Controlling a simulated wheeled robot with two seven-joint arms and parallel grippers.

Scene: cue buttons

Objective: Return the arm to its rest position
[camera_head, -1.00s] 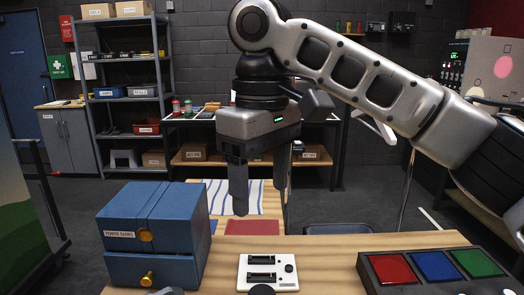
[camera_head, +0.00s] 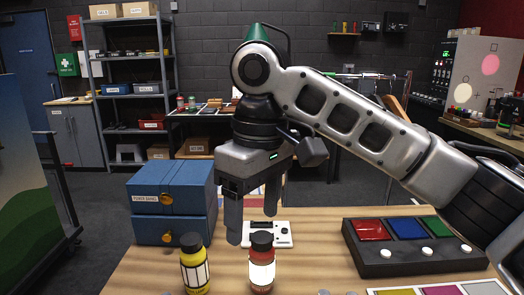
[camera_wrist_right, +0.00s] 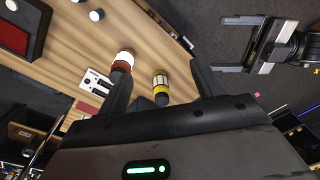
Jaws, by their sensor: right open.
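My right arm reaches in from the right in the head view. Its gripper (camera_head: 253,215) points down above the table, with its two fingers apart and nothing between them. The fingers also show apart in the right wrist view (camera_wrist_right: 160,88). In the head view a red bottle with a black lid and white label (camera_head: 262,268) stands just in front of the gripper. A yellow bottle (camera_head: 194,268) stands to its left. My left gripper shows only in the right wrist view (camera_wrist_right: 245,45), at the upper right, with its jaws apart.
A blue drawer box (camera_head: 165,232) stands left of the gripper. A white switch panel (camera_head: 282,236) lies behind it. A dark button box (camera_head: 400,262) with red, blue and green pads stands at the right. Bare wooden table (camera_head: 130,280) shows at the front left.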

